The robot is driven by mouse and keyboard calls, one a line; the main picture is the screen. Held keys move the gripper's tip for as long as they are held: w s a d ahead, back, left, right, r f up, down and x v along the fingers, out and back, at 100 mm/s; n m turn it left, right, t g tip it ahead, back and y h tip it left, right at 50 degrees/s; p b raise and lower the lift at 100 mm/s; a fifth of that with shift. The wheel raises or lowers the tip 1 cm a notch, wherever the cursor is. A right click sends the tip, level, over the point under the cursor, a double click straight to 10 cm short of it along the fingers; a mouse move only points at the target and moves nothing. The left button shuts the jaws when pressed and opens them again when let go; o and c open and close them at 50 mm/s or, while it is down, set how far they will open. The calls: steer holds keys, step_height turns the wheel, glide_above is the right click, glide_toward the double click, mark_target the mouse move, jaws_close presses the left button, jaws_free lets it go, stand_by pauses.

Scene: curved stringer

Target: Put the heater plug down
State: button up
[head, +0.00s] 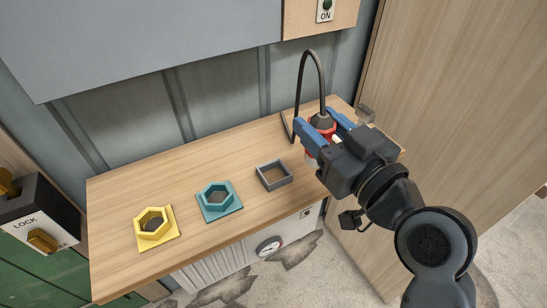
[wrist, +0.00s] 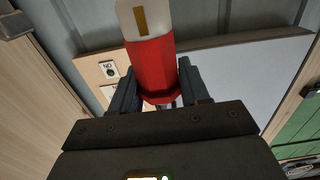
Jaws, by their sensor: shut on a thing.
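The heater plug (head: 321,123) is red, with a dark top where a black cable enters. My gripper (head: 319,121) is shut on it, one blue finger on each side, over the right end of the wooden worktop (head: 130,195). In the wrist view the plug (wrist: 151,66) shows a red body and a white end with a yellow stripe, between the dark fingers (wrist: 158,92). The plug's lower part is partly hidden by my gripper in the head view, so I cannot tell whether it touches the worktop.
A yellow hexagonal holder (head: 168,239), a teal hexagonal holder (head: 232,208) and a grey square frame (head: 274,176) sit left of my gripper. The black cable (head: 300,85) loops up behind the plug. A wooden panel (head: 440,110) stands close on the right. The worktop's back left is clear.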

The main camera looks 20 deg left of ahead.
steer(key=shift+w+a+f+b, duration=0.1)
steer(key=shift+w+a+f, duration=0.05)
steer(key=shift+a+f, duration=1.25)
steer(key=shift+w+a+f+b, duration=0.1)
steer(key=shift+w+a+f, duration=0.1)
steer(key=shift+a+f, duration=1.15)
steer(key=shift+w+a+f+b, duration=0.1)
steer(key=shift+w+a+f, duration=0.05)
steer(key=shift+a+f, duration=1.2)
steer(key=shift+d+f, duration=0.2)
steer(key=shift+f, duration=0.05)
steer(key=shift+f, duration=0.15)
steer(key=o, duration=1.1)
steer(key=shift+r, duration=0.25)
steer(key=b+v, duration=0.1)
steer(key=v, duration=1.1)
steer(key=shift+f+b, duration=0.1)
steer(key=shift+b, duration=0.3)
